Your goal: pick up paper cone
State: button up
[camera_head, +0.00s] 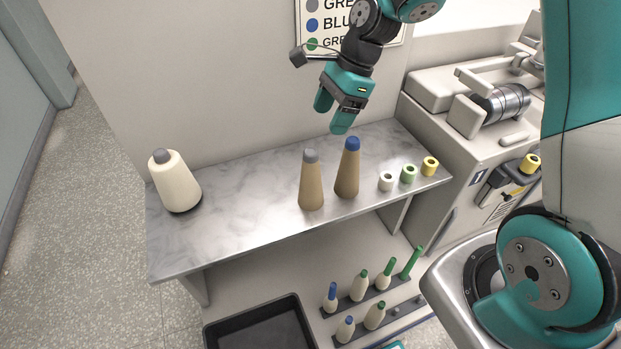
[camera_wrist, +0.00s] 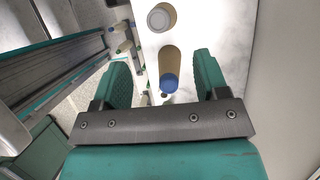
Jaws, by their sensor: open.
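Two tan paper cones stand upright on the marble shelf. One has a grey tip (camera_head: 312,182); the other, just right of it, has a blue tip (camera_head: 347,172). My gripper (camera_head: 331,112) is open and empty, above and behind the cones, its fingers pointing down. In the wrist view the blue-tipped cone (camera_wrist: 170,62) shows between my two green fingers, apart from both. The grey-tipped cone (camera_wrist: 161,18) shows beyond it at the top.
A cream wound cone (camera_head: 177,185) stands at the shelf's left end. Small white, green and yellow spools (camera_head: 408,174) stand at the right. A wall sign (camera_head: 340,30) is behind my gripper. Below are a black tray (camera_head: 215,335) and pegged bobbins (camera_head: 360,285). A machine (camera_head: 450,120) adjoins the right.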

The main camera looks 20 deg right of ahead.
send_near(303, 171)
jog(key=shift+p+x, duration=1.45)
jog(key=shift+x, duration=1.5)
jog(key=shift+w+d, duration=0.2)
jog(key=c, duration=1.2)
